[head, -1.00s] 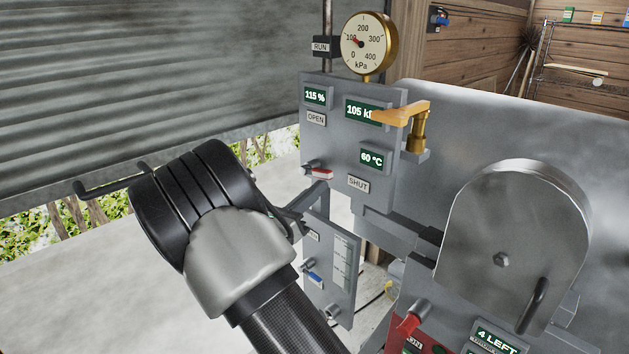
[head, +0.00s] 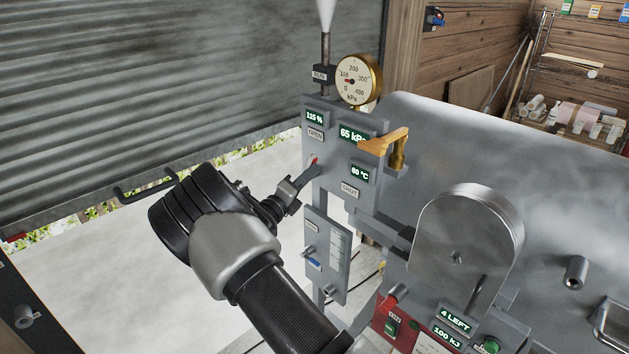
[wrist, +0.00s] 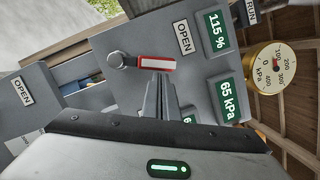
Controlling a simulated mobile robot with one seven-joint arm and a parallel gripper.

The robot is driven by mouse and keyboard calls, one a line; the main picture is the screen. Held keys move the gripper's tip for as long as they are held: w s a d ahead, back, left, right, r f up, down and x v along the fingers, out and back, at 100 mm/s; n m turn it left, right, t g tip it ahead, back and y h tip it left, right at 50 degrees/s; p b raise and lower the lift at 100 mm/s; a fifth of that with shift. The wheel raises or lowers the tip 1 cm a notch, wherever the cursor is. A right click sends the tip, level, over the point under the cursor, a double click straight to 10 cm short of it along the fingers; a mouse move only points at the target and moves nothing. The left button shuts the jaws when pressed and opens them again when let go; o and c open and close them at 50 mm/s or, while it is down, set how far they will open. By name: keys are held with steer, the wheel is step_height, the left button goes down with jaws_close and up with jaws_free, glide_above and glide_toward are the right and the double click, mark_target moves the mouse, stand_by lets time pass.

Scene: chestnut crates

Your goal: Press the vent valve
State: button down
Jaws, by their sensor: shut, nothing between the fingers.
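The vent valve looks to be the red-handled lever (head: 314,161) on the upper grey panel, below its OPEN label; no label naming it can be read. White vapour (head: 326,14) rises from the pipe top. The display (head: 353,134) reads 65 kPa.
A smaller panel (head: 326,262) hangs below. A large grey machine with a round cover (head: 466,240) fills the right. The floor left of my arm is clear.

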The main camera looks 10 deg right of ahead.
mark_target(309, 160)
steer(key=shift+w+a+r+p, duration=0.2)
steer(key=shift+w+a+r, duration=0.2)
steer(key=shift+w, duration=0.2)
steer(key=shift+w+a+r+p, duration=0.2)
steer(key=shift+w+a+r, duration=0.1)
steer(key=shift+w+r, duration=0.2)
steer(key=shift+w, duration=0.1)
steer(key=shift+w+a+r, duration=0.1)
steer(key=shift+a+r, duration=0.05)
steer(key=shift+r, duration=0.05)
